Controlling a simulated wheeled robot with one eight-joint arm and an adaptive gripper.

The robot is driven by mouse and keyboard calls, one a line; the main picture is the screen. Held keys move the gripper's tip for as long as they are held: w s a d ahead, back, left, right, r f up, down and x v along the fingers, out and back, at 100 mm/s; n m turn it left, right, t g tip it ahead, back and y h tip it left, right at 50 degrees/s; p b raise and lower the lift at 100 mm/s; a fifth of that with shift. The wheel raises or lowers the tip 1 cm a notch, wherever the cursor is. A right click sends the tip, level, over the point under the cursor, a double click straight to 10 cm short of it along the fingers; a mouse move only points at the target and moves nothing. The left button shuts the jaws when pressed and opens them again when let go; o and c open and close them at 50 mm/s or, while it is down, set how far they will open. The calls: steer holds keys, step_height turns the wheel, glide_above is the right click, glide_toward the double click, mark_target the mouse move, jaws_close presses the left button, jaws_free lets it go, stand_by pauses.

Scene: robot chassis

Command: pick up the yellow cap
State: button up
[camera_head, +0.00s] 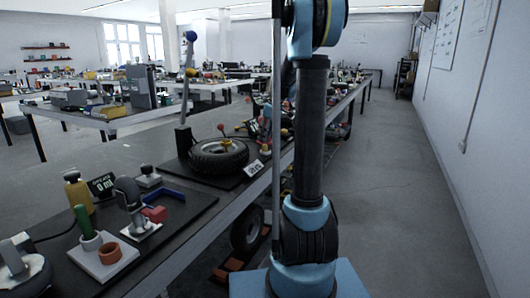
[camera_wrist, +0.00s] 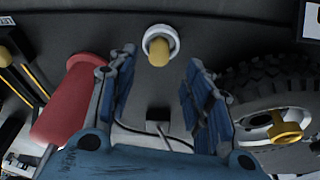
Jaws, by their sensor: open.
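In the wrist view a rounded yellow cap (camera_wrist: 159,50) sits in a white ring (camera_wrist: 147,38) on a dark surface. My gripper (camera_wrist: 159,68) is open, with its two blue fingers spread apart. The cap shows between and just beyond the fingertips, with nothing held. Another yellow piece (camera_wrist: 285,130) is at the hub of a tire (camera_wrist: 258,88) to the right. In the head view a yellow piece (camera_head: 226,144) tops the lying tire (camera_head: 218,157). My gripper cannot be made out in the head view.
A red rounded object (camera_wrist: 68,105) lies close beside the left finger, and the tire is close to the right finger. A thin cable (camera_wrist: 150,130) runs below between the fingers. In the head view a long cluttered bench (camera_head: 225,212) runs left of my arm; the right aisle floor (camera_head: 400,190) is clear.

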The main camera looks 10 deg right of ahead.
mark_target(265, 145)
steer(key=x, duration=0.5)
steer(key=shift+d, duration=0.1)
steer(key=c, duration=0.8)
